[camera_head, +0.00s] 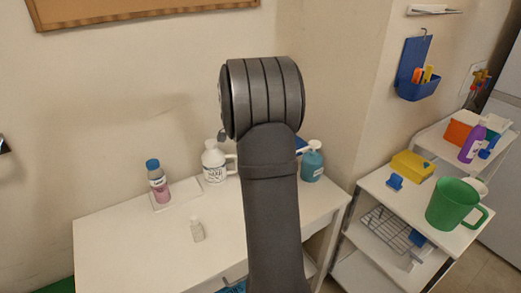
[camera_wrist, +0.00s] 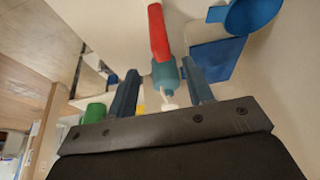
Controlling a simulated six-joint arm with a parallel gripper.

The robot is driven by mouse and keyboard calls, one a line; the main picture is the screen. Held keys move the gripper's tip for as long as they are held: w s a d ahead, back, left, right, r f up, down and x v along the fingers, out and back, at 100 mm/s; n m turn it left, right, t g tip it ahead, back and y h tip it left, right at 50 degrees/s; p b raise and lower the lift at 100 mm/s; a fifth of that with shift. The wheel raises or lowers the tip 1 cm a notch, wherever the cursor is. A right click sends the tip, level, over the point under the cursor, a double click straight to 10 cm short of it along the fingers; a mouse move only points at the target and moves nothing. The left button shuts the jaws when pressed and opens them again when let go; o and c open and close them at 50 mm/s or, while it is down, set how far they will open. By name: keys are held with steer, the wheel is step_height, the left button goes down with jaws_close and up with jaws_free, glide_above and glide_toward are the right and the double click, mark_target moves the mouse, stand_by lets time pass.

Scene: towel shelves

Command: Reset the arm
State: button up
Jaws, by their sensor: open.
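My arm rises upright in the middle of the head view, in front of the white table (camera_head: 110,240). It hides part of the table and wall, and my gripper does not show there. In the wrist view my gripper (camera_wrist: 161,68) is open, its two dark fingers apart. A teal object (camera_wrist: 165,76) with a red, rod-like part (camera_wrist: 158,32) shows in the gap between the fingers. It looks to be beyond them, but I cannot tell the distance. I see nothing clearly held.
At right, a shelf cart holds a green mug (camera_head: 452,203) and yellow box (camera_head: 413,166). A blue caddy (camera_head: 415,72) hangs above.

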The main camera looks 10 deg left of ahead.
steer(key=x, duration=1.2)
steer(key=shift+d+f, duration=0.1)
steer(key=shift+f, duration=0.25)
steer(key=shift+r, duration=2.3)
